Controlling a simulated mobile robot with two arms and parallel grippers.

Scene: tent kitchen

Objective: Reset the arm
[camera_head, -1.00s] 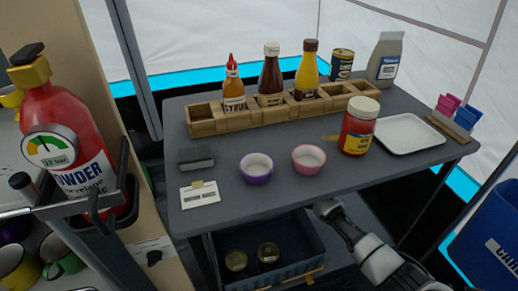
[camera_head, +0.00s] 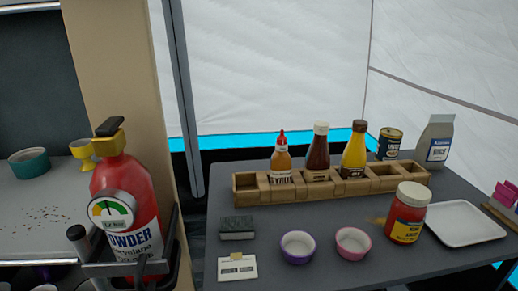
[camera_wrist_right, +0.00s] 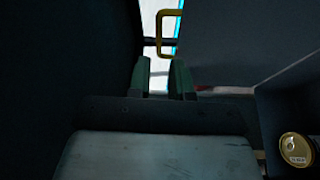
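My right gripper (camera_wrist_right: 161,78) shows in the right wrist view, which is dark. Its two greenish-grey fingers stand apart with a bright gap between them, and I see nothing held there. A dark wall lies on its left and a dark grey panel on its right. A yellow bar-like handle (camera_wrist_right: 162,47) is beyond the fingertips, and I cannot tell whether they touch. A gold-topped can (camera_wrist_right: 296,149) is at lower right. Neither gripper shows in the head view, and my left gripper is in no view.
A grey table (camera_head: 330,262) holds a wooden rack (camera_head: 250,190) with bottles, a red-labelled jar (camera_head: 407,215), a white tray (camera_head: 463,222), a purple bowl (camera_head: 298,247) and a pink bowl (camera_head: 353,243). A red extinguisher (camera_head: 128,190) stands left of it.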

